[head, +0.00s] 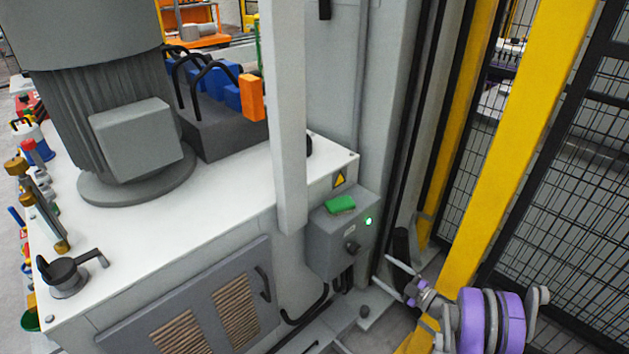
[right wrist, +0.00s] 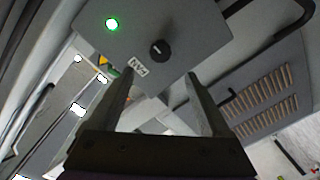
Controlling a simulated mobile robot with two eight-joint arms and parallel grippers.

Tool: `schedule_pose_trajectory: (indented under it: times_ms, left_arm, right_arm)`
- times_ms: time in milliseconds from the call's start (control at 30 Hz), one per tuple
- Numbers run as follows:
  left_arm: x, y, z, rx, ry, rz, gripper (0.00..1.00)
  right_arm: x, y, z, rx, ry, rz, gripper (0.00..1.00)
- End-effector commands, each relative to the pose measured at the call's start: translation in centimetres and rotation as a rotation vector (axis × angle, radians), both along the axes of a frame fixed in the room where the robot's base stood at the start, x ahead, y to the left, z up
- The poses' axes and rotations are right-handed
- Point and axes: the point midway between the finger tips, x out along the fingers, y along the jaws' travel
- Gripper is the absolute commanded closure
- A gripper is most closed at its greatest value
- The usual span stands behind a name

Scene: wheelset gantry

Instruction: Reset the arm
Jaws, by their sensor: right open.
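My right gripper (head: 382,269) is at the lower right of the head view, at the end of my purple and grey arm. Its two fingers are apart with nothing between them. They point toward a grey control box (head: 330,255) with a lit green lamp (head: 368,221) and a black knob (head: 352,246). In the right wrist view the open fingers (right wrist: 158,74) reach toward the box face (right wrist: 195,30), with the knob (right wrist: 159,50) beyond the gap between them. I cannot tell the exact distance. My left gripper is not in view.
A green block (head: 340,204) lies on top of the control box. The white machine cabinet (head: 225,215) carries a large grey motor (head: 135,135). A yellow post (head: 520,130) and black mesh fence (head: 570,190) stand close to my right arm.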

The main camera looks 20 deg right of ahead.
Motion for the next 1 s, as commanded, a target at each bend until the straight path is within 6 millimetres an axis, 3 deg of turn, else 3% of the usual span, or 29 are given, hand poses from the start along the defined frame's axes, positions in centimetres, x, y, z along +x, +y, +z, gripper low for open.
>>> schedule_pose_trajectory:
  times_ms: [167, 267, 400, 567, 767, 867, 1000]
  left_arm:
    - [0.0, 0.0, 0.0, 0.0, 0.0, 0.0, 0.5]
    - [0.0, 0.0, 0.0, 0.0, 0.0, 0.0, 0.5]
    - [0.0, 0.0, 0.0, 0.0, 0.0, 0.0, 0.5]
    - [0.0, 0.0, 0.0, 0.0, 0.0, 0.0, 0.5]
    - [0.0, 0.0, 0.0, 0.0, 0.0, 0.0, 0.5]
    - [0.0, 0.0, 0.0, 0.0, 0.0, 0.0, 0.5]
    - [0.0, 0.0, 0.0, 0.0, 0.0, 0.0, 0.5]
  right_arm:
    - [0.7, 0.3, 1.2, 0.008, -0.011, -0.022, 0.18]
    - [2.2, 0.7, 4.4, 0.029, -0.039, -0.09, 0.18]
    - [4.5, 1.7, 10.8, 0.093, -0.07, -0.258, 0.18]
    - [4.7, 3.2, 16.3, 0.188, -0.036, -0.466, 0.18]
    - [1.3, 6.0, 18.9, 0.31, 0.126, -0.688, 0.18]
    - [-1.8, 8.2, 18.5, 0.363, 0.253, -0.773, 0.18]
    - [-7.5, 12.0, 16.6, 0.423, 0.477, -0.854, 0.18]
